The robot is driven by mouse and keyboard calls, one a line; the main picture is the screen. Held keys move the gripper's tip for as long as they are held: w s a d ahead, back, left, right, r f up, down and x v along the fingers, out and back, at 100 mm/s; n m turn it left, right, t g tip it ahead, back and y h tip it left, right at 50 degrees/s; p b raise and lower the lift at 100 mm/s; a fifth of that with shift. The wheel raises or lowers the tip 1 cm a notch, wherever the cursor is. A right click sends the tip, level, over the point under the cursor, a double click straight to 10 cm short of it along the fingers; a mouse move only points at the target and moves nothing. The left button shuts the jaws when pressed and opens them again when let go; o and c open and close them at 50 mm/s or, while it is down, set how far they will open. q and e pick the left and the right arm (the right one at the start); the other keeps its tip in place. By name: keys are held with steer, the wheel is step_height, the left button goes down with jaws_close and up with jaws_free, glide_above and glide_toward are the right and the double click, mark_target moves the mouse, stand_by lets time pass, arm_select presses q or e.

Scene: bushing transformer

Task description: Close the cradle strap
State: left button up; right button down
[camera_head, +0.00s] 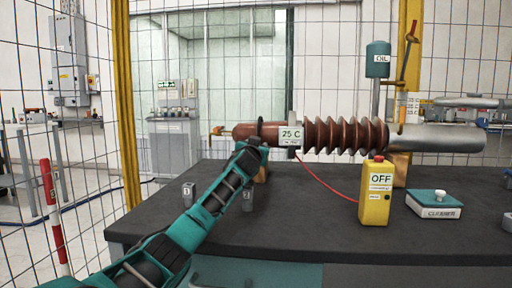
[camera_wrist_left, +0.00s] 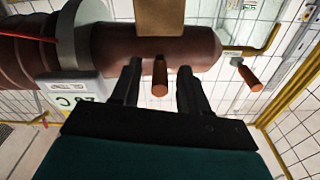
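The ribbed brown bushing (camera_head: 330,135) lies horizontally above the dark table, with its smooth end at the left. A tan cradle block (camera_wrist_left: 158,18) meets that smooth end in the left wrist view. My left gripper (camera_wrist_left: 160,88) is open beside the smooth end. A short brown peg-like handle (camera_wrist_left: 160,76) stands between its fingers, with gaps visible on both sides. A second brown handle (camera_wrist_left: 249,77) is off to the right in that view. It seems to be the orange-brown piece (camera_head: 217,131) left of the bushing. I cannot clearly make out a strap. My right gripper is not in view.
A "25 C" display (camera_head: 291,136) hangs at the bushing. A yellow "OFF" box (camera_head: 376,196) and a "CLEANER" box (camera_head: 434,207) stand on the table (camera_head: 310,225) at the right. Small metal blocks lie near my left arm. The front middle is clear.

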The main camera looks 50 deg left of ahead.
arm_select(q)
steer(key=shift+r, duration=0.1)
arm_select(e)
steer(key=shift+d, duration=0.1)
arm_select(q)
step_height(320, 180, up, 20)
steer(key=p, duration=0.7)
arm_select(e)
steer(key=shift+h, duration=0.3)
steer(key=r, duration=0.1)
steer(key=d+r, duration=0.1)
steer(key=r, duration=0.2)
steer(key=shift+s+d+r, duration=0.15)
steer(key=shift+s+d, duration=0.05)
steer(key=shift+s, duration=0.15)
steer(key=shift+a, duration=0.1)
